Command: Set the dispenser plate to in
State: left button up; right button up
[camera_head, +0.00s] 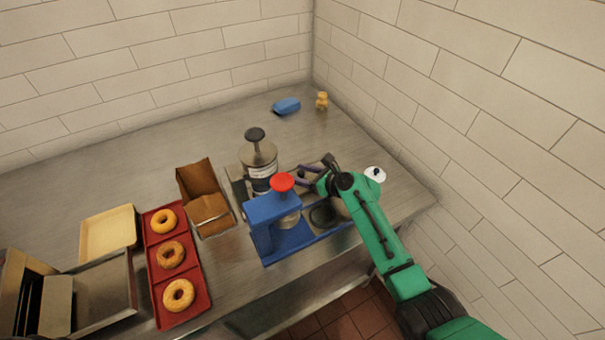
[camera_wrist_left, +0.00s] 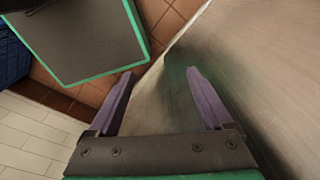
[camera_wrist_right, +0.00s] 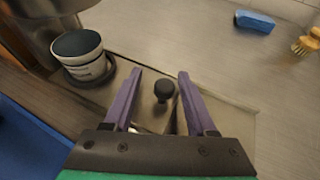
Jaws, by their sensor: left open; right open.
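The metal dispenser (camera_head: 258,158) with a black top knob stands behind the blue press on the counter. In the right wrist view, a flat metal plate (camera_wrist_right: 225,118) with an upright black knob (camera_wrist_right: 164,90) lies beside a labelled cup (camera_wrist_right: 88,63); I take this to be the dispenser plate. My right gripper (camera_head: 312,172) is just right of the dispenser. It also shows in the right wrist view (camera_wrist_right: 160,82), open, with the knob between its fingertips in the picture; contact cannot be told. My left gripper (camera_wrist_left: 163,75) is open and empty near the counter edge, outside the head view.
A blue press (camera_head: 283,232) with a red knob stands in front of the dispenser. A blue sponge (camera_head: 286,105) and brush (camera_head: 322,100) lie behind.

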jog(key=shift+d, duration=0.3)
jog(key=v, duration=1.4)
jog(key=shift+s+a+r, duration=0.15)
jog(key=shift+s, duration=0.05)
